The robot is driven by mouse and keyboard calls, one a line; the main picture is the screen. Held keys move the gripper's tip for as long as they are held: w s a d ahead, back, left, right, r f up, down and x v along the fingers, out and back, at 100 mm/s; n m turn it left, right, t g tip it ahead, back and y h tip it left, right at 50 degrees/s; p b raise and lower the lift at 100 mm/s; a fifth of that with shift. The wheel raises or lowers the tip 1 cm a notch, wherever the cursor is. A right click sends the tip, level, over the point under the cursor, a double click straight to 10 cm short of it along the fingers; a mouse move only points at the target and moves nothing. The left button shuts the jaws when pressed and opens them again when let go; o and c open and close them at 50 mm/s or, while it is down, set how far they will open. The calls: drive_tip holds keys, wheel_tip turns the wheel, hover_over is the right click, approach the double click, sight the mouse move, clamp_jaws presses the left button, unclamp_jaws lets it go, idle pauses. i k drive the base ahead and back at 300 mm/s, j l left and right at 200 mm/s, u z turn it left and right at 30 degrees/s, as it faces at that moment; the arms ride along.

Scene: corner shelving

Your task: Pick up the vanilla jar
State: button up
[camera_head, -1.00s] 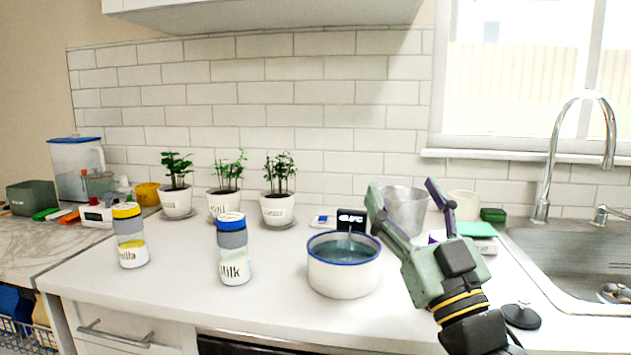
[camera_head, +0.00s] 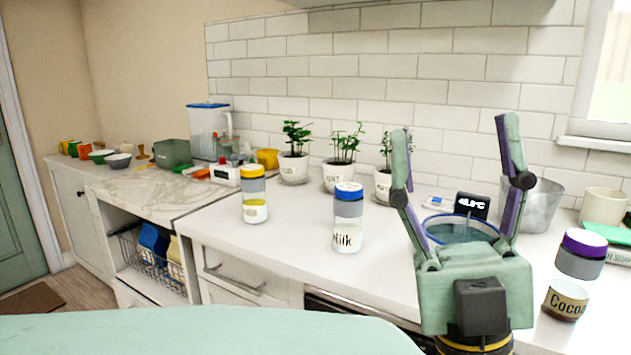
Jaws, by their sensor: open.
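The vanilla jar (camera_head: 254,196) stands upright on the white counter, left of the milk jar. It has a yellow lid, a grey upper band and a clear lower part with a yellow patch; its label is turned and not readable now. The milk jar (camera_head: 347,219), with a blue lid, stands to its right and nearer. My gripper (camera_head: 455,135) is open and empty, its fingers pointing up in the picture. It is well to the right of the vanilla jar and partly hides a blue-rimmed pot (camera_head: 463,225).
A cocoa jar (camera_head: 572,285) with a purple lid stands right of my gripper. Several potted herbs (camera_head: 292,165) line the wall behind the jars. A white scale-like device (camera_head: 226,175) is behind the vanilla jar. The counter (camera_head: 300,240) in front of the two jars is clear.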

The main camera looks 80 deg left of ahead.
sight(252, 179)
drive_tip(key=u, duration=2.65)
drive_tip(key=k+j, duration=0.15)
drive_tip(key=j, duration=0.15)
drive_tip(key=k+j+u, duration=0.15)
drive_tip(key=i+j, duration=0.4)
